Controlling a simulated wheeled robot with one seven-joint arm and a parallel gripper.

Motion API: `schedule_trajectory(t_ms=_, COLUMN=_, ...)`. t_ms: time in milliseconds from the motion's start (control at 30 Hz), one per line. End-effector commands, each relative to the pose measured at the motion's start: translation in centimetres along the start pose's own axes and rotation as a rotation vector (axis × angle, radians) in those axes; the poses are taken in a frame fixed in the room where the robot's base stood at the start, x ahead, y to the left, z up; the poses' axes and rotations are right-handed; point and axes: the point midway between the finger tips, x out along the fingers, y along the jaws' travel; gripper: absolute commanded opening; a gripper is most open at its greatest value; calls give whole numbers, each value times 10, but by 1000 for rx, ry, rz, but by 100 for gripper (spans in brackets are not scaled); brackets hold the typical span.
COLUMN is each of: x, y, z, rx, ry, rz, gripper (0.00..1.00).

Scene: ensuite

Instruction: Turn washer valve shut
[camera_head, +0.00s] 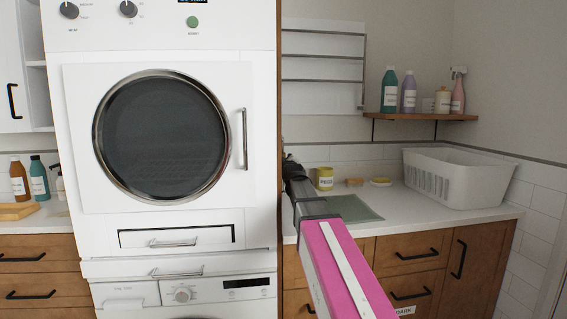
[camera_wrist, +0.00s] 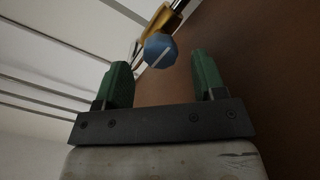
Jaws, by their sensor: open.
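In the wrist view, a blue faceted valve knob (camera_wrist: 160,51) with a pale line across its face sits on a brass-coloured valve body (camera_wrist: 163,19). My gripper (camera_wrist: 163,76) is open, with one green finger on each side. The knob shows between and beyond the fingertips, and the fingers do not appear to touch it. How far ahead it lies is hard to tell. In the head view, my arm reaches to the right edge of the stacked machines. The valve is hidden there. The washer (camera_head: 190,292) shows only its top below the dryer (camera_head: 165,135).
A brown panel (camera_wrist: 260,70) runs close along the right of the wrist view. A wall rack (camera_head: 322,56) hangs beside the machines. The counter right of my arm holds a yellow cup (camera_head: 324,178), a green mat (camera_head: 345,208) and a white basket (camera_head: 455,178). A bottle shelf (camera_head: 425,116) is above.

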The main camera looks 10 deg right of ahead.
Motion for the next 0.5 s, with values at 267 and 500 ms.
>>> schedule_trajectory(t_ms=267, x=49, y=0, z=0, rx=0, ry=0, rz=0, gripper=64)
schedule_trajectory(t_ms=500, x=56, y=0, z=0, rx=0, ry=0, rz=0, gripper=64)
